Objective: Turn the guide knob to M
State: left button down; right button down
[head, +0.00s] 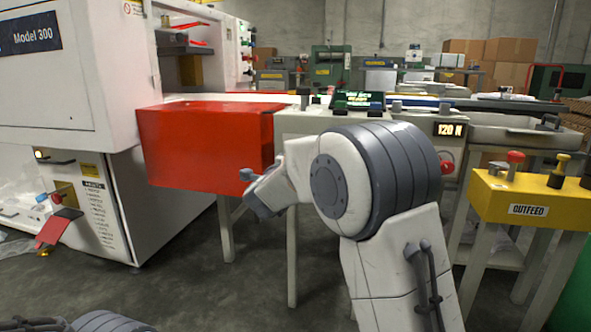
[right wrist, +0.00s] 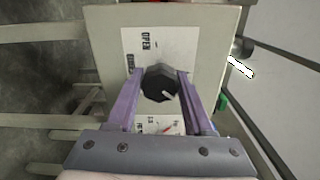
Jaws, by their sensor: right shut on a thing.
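The guide knob (right wrist: 160,84) is a small black faceted knob with a white pointer line, seen in the right wrist view. Its line points toward the lower right of that view. It sits on a white label plate (right wrist: 185,45) with OPEN printed at the upper left; other marks are partly covered or too small to read. My right gripper (right wrist: 161,78) has its two purple fingers closed on either side of the knob, gripping it. In the head view my right arm hides the knob and the fingers. My left gripper is out of view.
A red box-shaped cover (head: 205,145) joins the large white machine (head: 75,85) at left. A display (head: 450,129) reads about 120. Open concrete floor (head: 190,285) lies at lower left.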

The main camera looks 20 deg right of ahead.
jog(key=shift+a+f+m+b, duration=0.1)
jog(key=shift+a+m+b, duration=0.05)
jog(key=shift+m+b, duration=0.45)
jog(key=shift+a+f+m+b, duration=0.1)
jog(key=shift+m+b, duration=0.25)
jog(key=shift+m, duration=0.35)
jog(key=shift+c, duration=1.4)
grip_release()
jog(key=shift+d+r, duration=0.1)
